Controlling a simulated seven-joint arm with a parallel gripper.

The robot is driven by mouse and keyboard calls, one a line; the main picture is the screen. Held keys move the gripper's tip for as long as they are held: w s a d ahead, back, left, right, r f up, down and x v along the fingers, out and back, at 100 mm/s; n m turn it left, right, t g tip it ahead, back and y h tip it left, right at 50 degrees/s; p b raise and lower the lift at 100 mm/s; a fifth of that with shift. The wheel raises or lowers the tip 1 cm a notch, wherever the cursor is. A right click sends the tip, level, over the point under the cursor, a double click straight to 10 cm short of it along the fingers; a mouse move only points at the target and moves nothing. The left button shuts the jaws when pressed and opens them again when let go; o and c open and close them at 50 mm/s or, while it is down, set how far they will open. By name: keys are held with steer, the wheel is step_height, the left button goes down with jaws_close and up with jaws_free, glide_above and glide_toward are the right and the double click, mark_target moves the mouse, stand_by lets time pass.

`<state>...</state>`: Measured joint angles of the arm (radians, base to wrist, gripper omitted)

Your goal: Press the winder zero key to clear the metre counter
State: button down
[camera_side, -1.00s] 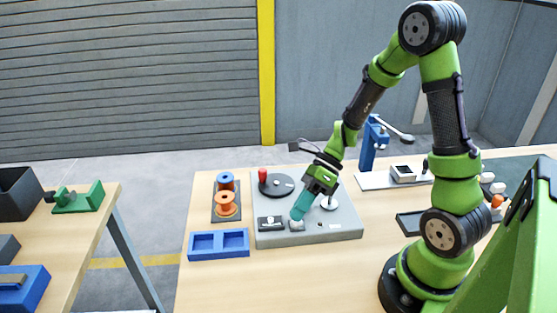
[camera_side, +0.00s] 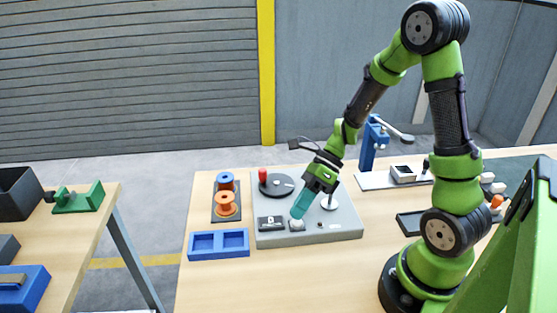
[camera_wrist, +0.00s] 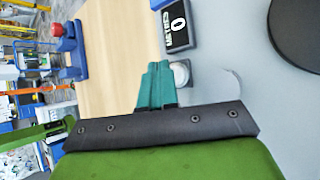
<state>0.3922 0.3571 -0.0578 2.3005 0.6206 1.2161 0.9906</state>
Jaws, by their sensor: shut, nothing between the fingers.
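The winder (camera_side: 345,222) is a grey box on the table. Its metre counter (camera_side: 271,223) is a dark display at the front left; in the wrist view the counter (camera_wrist: 178,24) reads 0. The zero key (camera_side: 297,225) is a pale round button right of the counter, and it also shows in the wrist view (camera_wrist: 182,74). My gripper (camera_side: 297,216) has teal fingers, closed together and empty, with the tips just above the key. In the wrist view my gripper (camera_wrist: 157,66) overlaps the key's edge; I cannot tell whether they touch.
A dark turntable disc (camera_side: 283,187) with a red knob (camera_side: 262,174) is on top of the winder. Orange (camera_side: 227,205) and blue (camera_side: 225,180) spools stand to its left. A blue two-compartment tray (camera_side: 219,258) lies in front. The table front is clear.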

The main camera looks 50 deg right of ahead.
steer(key=shift+r, duration=0.35)
steer(key=shift+r, duration=2.5)
steer(key=shift+s+d+f+n+h, duration=0.25)
steer(key=shift+f+n+h, duration=0.1)
steer(key=shift+n, duration=0.45)
steer(key=s+a+r+n+t+h, duration=0.1)
steer(key=s+r+n+t+h, duration=0.1)
steer(key=r+n, duration=0.4)
steer(key=s+a+r+n+t+h, duration=0.1)
steer(key=s+r+n+t+h, duration=0.2)
steer(key=n, duration=1.4)
steer(key=shift+s+a+r+t+h, duration=0.35)
steer(key=shift+r+h, duration=0.3)
steer(key=shift+r, duration=1.3)
